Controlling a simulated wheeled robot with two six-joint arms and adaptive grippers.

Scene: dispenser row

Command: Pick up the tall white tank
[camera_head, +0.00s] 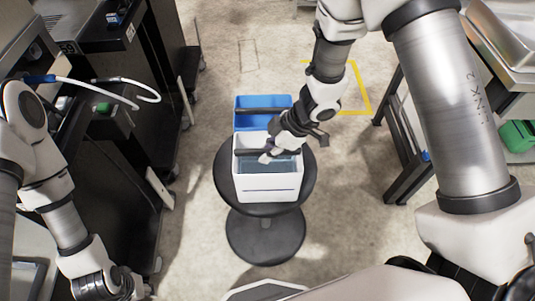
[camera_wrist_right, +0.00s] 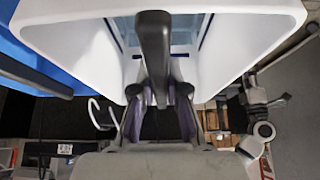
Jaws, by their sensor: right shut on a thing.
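The tall white tank (camera_head: 268,189) is upright over the round black stool in the head view; I cannot tell whether its base touches the seat. Its dark handle bar crosses the open top and shows large in the right wrist view (camera_wrist_right: 153,45), with the tank's white wall (camera_wrist_right: 60,32) around it. My right gripper (camera_head: 268,156) reaches down from above and is shut on this handle; its fingers also show in the right wrist view (camera_wrist_right: 160,108). My left gripper (camera_head: 132,288) hangs low at the left, apart from the tank; its fingers are unclear.
A blue tank (camera_head: 250,122) with a dark handle is just behind the white one. The black stool (camera_head: 223,178) stands on open concrete floor. Black machines (camera_head: 110,150) with a white hose (camera_head: 140,84) line the left. A dark-framed metal bench (camera_head: 410,180) is at the right.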

